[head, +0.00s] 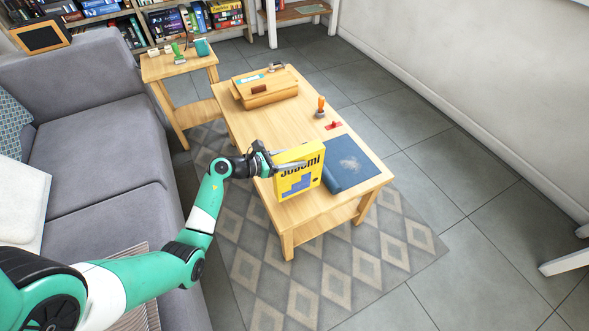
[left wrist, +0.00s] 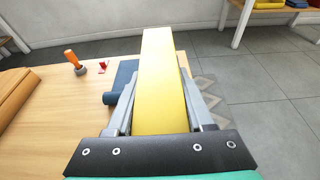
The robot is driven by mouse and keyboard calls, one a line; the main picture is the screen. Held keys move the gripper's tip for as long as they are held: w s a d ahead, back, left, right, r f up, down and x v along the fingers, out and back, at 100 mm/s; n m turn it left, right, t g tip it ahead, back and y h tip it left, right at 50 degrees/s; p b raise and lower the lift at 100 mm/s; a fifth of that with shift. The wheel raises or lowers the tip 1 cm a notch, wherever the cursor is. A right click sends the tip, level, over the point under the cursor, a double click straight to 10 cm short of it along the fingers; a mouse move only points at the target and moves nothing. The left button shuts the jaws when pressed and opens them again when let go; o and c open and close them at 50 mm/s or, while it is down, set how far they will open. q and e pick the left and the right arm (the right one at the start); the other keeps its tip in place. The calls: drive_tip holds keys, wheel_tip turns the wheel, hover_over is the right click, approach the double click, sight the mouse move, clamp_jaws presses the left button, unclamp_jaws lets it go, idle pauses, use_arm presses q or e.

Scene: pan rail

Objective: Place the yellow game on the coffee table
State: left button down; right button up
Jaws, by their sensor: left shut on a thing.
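The yellow game (head: 299,172) is a box with dark lettering and a blue pattern on its face. It stands upright at the near end of the wooden coffee table (head: 248,131), beside the blue mat. My left gripper (head: 290,166) is shut on the yellow game, with one finger along each side. In the left wrist view the game (left wrist: 160,85) shows edge-on between the fingers. I cannot tell whether its bottom edge touches the table top. My right gripper is in neither view.
A dark blue mat (head: 347,165) with one rolled edge lies right of the game. Farther back are an orange-handled stamp (head: 321,107), a small red item (head: 333,125) and a wooden box (head: 266,90). A grey sofa (head: 95,130) stands left. The table's middle is clear.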

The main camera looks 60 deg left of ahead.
use_arm(q)
drive_tip(key=f+b, duration=0.3)
drive_tip(key=shift+w+a+f, duration=0.2)
drive_tip(key=shift+w+f, duration=0.1)
drive_tip(key=shift+f, duration=0.1)
drive_tip(key=shift+c, duration=1.4)
unclamp_jaws()
drive_tip(key=p+v, duration=0.5)
drive_tip(key=v, duration=0.7)
drive_tip(key=shift+r, duration=0.15)
